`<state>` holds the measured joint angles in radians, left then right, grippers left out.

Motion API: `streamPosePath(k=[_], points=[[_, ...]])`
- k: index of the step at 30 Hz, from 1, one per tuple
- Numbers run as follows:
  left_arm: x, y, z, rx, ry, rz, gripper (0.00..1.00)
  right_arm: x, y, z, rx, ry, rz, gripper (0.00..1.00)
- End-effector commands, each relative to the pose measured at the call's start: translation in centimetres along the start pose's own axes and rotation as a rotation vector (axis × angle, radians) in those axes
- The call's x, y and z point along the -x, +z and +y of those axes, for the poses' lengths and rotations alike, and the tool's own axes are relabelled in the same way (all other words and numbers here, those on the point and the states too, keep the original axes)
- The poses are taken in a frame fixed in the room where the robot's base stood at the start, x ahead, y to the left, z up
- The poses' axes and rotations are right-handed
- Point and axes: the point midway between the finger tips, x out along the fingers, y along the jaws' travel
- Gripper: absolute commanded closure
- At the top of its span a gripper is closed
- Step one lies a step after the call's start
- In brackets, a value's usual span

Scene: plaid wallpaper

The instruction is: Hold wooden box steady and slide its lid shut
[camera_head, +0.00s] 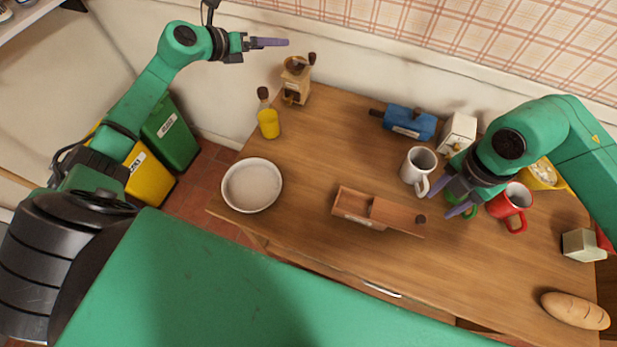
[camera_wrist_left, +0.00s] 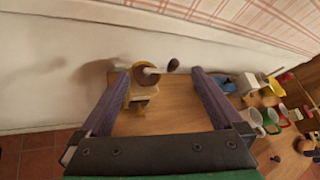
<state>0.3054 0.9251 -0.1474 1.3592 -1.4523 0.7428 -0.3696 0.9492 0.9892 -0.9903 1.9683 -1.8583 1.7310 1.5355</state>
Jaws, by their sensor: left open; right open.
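The wooden box (camera_head: 351,207) sits on the table near its front edge, in the middle of the head view. Its lid (camera_head: 397,217) sticks out to the right, with a dark round knob near its right end, so the left part of the box is uncovered. My left gripper (camera_head: 268,43) is open and empty, high at the upper left, well away from the box; its two fingers (camera_wrist_left: 160,100) show in the left wrist view. My right gripper (camera_head: 451,197) is open and empty, a little right of the lid's knob end.
A white plate (camera_head: 252,185) lies left of the box. A grinder (camera_head: 296,80), yellow bottle (camera_head: 268,123), blue object (camera_head: 410,122), white mug (camera_head: 417,167), red mug (camera_head: 512,200) and bread (camera_head: 575,310) stand around. The table between plate and box is clear.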

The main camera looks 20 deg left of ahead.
Motion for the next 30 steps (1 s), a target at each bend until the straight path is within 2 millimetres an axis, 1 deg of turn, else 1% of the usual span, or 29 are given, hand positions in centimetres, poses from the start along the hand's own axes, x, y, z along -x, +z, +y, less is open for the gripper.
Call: streamPosePath(k=[1, 2, 3, 5, 6, 8, 9, 11, 12, 15, 18, 21, 26, 30], points=[[-1.1, -3.5, -1.9, -0.068, -0.061, 0.094, 0.0, -0.1, 0.0, 0.0, 0.0, 0.0, 0.0, 0.5], [-1.4, -5.4, -3.1, -0.115, -0.105, 0.145, 0.0, -0.1, 0.0, 0.0, 0.0, 0.0, 0.0, 0.5], [-1.8, -8.0, -4.7, -0.176, -0.171, 0.208, 0.0, -0.1, 0.0, 0.0, 0.0, 0.0, 0.0, 0.5], [-1.9, -11.7, -7.1, -0.269, -0.281, 0.289, 0.0, -0.1, 0.0, 0.0, 0.0, 0.0, 0.0, 0.5], [-1.8, -14.3, -8.7, -0.33, -0.364, 0.337, 0.0, -0.1, 0.0, 0.0, 0.0, 0.0, 0.0, 0.5], [-1.2, -18.1, -11.1, -0.424, -0.502, 0.392, 0.0, -0.1, 0.0, 0.0, 0.0, 0.0, 0.0, 0.5], [-0.6, -20.6, -12.6, -0.492, -0.603, 0.415, 0.0, -0.1, 0.0, 0.0, 0.0, 0.0, 0.0, 0.5], [0.5, -24.2, -14.3, -0.598, -0.76, 0.415, 0.0, -0.1, 0.0, 0.0, 0.0, 0.0, 0.0, 0.5], [1.1, -26.0, -14.8, -0.661, -0.837, 0.393, 0.0, 0.0, 0.0, 0.0, 0.0, 0.0, 0.0, 0.5], [1.9, -29.0, -14.7, -0.788, -0.948, 0.311, 0.0, 0.0, 0.0, 0.0, 0.0, 0.0, 0.0, 0.5], [2.4, -30.8, -14.3, -0.87, -0.999, 0.243, 0.0, 0.0, 0.0, 0.0, 0.0, 0.0, 0.0, 0.5], [2.6, -31.5, -14.2, -0.91, -1.019, 0.208, 0.0, 0.0, 0.0, 0.0, 0.0, 0.0, 0.0, 0.5], [2.6, -31.6, -14.2, -0.919, -1.021, 0.2, 0.0, 0.0, 0.0, 0.0, 0.0, 0.0, 0.0, 0.5], [1.8, -32.3, -15.1, -0.918, -1.021, 0.199, 0.0, -0.1, 0.0, 0.0, 0.0, 0.0, 0.0, 0.5]])
